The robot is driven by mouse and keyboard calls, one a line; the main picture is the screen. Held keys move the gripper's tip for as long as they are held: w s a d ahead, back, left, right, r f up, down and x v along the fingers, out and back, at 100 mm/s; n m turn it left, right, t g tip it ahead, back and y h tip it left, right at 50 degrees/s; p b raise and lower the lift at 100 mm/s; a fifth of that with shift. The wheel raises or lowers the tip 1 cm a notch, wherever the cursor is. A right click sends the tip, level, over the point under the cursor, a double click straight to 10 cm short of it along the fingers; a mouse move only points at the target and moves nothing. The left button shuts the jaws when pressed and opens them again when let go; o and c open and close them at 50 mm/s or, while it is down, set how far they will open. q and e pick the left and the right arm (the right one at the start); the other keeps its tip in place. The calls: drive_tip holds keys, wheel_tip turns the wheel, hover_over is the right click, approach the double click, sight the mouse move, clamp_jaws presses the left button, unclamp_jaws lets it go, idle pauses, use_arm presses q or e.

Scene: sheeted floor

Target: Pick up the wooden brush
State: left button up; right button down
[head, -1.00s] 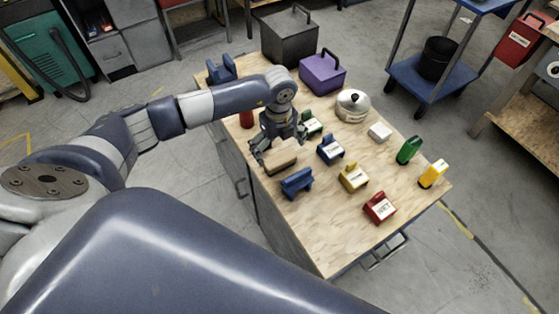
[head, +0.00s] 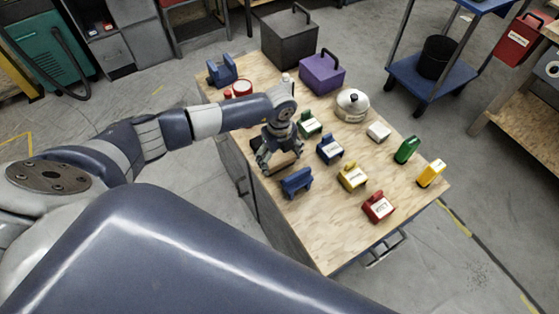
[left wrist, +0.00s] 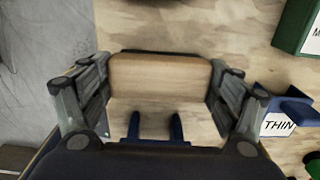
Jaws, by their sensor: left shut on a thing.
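The wooden brush (head: 286,162), a light wood block with a dark edge, is at the left side of the workbench, just behind a blue holder. My left gripper (head: 278,166) is over it, with fingers at both ends. In the left wrist view, the brush (left wrist: 160,76) spans the space between the two fingers of my left gripper (left wrist: 159,66), which is shut on it. Whether the brush still touches the bench is not clear. My right gripper is not in view.
The workbench (head: 320,235) carries a blue holder (head: 296,182), a blue labelled block (head: 330,149), a green one (head: 309,124), a yellow one (head: 352,177) and a red one (head: 378,207). A metal pot (head: 352,106) and purple box (head: 321,74) stand farther back. The near bench corner is clear.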

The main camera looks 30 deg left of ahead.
sight(277, 159)
use_arm(q)
drive_tip(key=shift+r, duration=0.15)
drive_tip(key=shift+r+b, duration=0.3)
drive_tip(key=shift+r, duration=0.25)
drive_tip(key=shift+s+a+r+b, duration=0.15)
drive_tip(key=shift+s+r+b, duration=0.05)
drive_tip(key=shift+r, duration=0.3)
drive_tip(key=shift+s+a+r+b, duration=0.15)
drive_tip(key=shift+s+r, duration=0.05)
drive_tip(key=shift+r, duration=0.3)
drive_tip(key=s+a+b, duration=0.1)
drive_tip(key=s+a, duration=0.2)
drive_tip(key=s, duration=0.4)
drive_tip(key=s+a+r+b, duration=0.1)
drive_tip(key=s+a+b, duration=0.1)
drive_tip(key=s, duration=0.4)
drive_tip(key=shift+s+a+r, duration=0.3)
drive_tip(key=shift+s+a, duration=0.1)
drive_tip(key=shift+a, duration=0.05)
drive_tip(key=o, duration=0.5)
drive_tip(key=shift+c, duration=1.6)
